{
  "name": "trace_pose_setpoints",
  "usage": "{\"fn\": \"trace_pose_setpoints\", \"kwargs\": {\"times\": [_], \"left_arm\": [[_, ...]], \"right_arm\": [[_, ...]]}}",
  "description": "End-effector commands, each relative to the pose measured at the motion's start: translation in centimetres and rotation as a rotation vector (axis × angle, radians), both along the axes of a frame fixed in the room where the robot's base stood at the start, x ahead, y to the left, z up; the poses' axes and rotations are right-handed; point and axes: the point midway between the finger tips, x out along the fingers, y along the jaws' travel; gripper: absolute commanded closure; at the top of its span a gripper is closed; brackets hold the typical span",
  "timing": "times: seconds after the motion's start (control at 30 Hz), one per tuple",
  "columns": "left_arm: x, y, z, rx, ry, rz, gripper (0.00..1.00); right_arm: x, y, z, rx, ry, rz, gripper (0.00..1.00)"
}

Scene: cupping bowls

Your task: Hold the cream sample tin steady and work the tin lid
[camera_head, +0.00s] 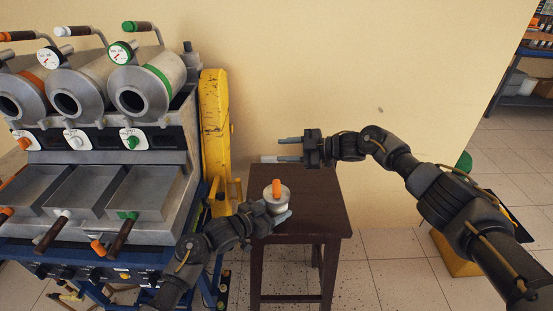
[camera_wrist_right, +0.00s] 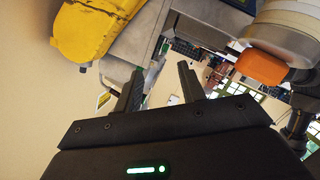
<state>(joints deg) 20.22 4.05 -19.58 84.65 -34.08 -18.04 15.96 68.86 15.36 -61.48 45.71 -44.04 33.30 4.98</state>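The cream sample tin (camera_head: 277,206) is upright over the dark stool top, and I cannot tell if it touches the wood. Its tin lid (camera_head: 277,194) is on top with an orange knob (camera_head: 277,186). My left gripper (camera_head: 274,212) is around the tin's side from the left and appears shut on it; one fingertip shows at the tin's right, the other is hidden. My right gripper (camera_head: 284,149) is open and empty, above and behind the tin, fingers pointing left. In the right wrist view the tin (camera_wrist_right: 290,15) and orange knob (camera_wrist_right: 262,66) are at upper right, outside the open fingers (camera_wrist_right: 160,82).
The dark stool (camera_head: 325,205) has bare top to the right of the tin. A sample roaster (camera_head: 110,130) with drums, trays and handles stands at the left, with a yellow guard (camera_head: 214,125) beside the stool. A plain wall (camera_head: 350,60) is behind.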

Motion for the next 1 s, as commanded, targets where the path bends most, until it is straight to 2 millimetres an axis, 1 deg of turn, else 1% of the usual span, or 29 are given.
{"fn": "trace_pose_setpoints", "kwargs": {"times": [0.03,0.1,0.13,0.2,0.23,0.3,0.33,0.43,0.5,0.57,0.7,0.8,0.9,1.0], "left_arm": [[-0.1,0.0,-0.3,0.003,0.006,-0.001,0.76],[-0.1,0.0,-0.3,0.003,0.006,-0.001,0.76],[-0.1,0.0,-0.3,0.003,0.006,-0.001,0.76],[-0.1,0.0,-0.3,0.003,0.006,-0.001,0.76],[-0.1,0.0,-0.3,0.004,0.005,0.0,0.76],[-0.1,0.0,-0.3,0.004,0.006,0.0,0.76],[-0.1,0.0,-0.3,0.004,0.006,0.0,0.76],[-0.1,0.1,-0.3,0.004,0.006,0.0,0.76],[-0.1,0.1,-0.3,0.004,0.006,0.0,0.76],[-0.1,0.1,-0.3,0.004,0.006,0.0,0.76],[-0.1,0.1,-0.3,0.004,0.006,0.0,0.76],[-0.1,0.1,-0.3,0.004,0.006,0.0,0.76],[-0.1,0.1,-0.3,0.004,0.006,0.0,0.76],[-0.1,0.1,-0.3,0.004,0.006,0.0,0.76]], "right_arm": [[-1.4,3.2,1.1,-0.06,-0.053,0.095,0.6],[-3.8,6.8,1.8,-0.156,-0.125,0.23,0.6],[-4.8,8.0,2.0,-0.201,-0.157,0.285,0.6],[-6.9,10.2,2.1,-0.308,-0.226,0.409,0.6],[-7.8,10.9,2.1,-0.357,-0.253,0.46,0.6],[-9.6,11.9,1.8,-0.477,-0.318,0.574,0.6],[-10.2,12.0,1.7,-0.53,-0.342,0.62,0.6],[-11.6,11.5,1.5,-0.715,-0.416,0.758,0.6],[-11.9,10.5,1.5,-0.844,-0.457,0.834,0.6],[-11.9,9.2,1.8,-0.947,-0.481,0.887,0.6],[-11.3,6.3,2.9,-1.148,-0.513,0.967,0.6],[-10.8,4.7,3.9,-1.245,-0.521,0.997,0.6],[-10.5,3.7,4.5,-1.303,-0.524,1.011,0.6],[-10.4,3.2,4.8,-1.327,-0.522,1.016,0.6]]}}
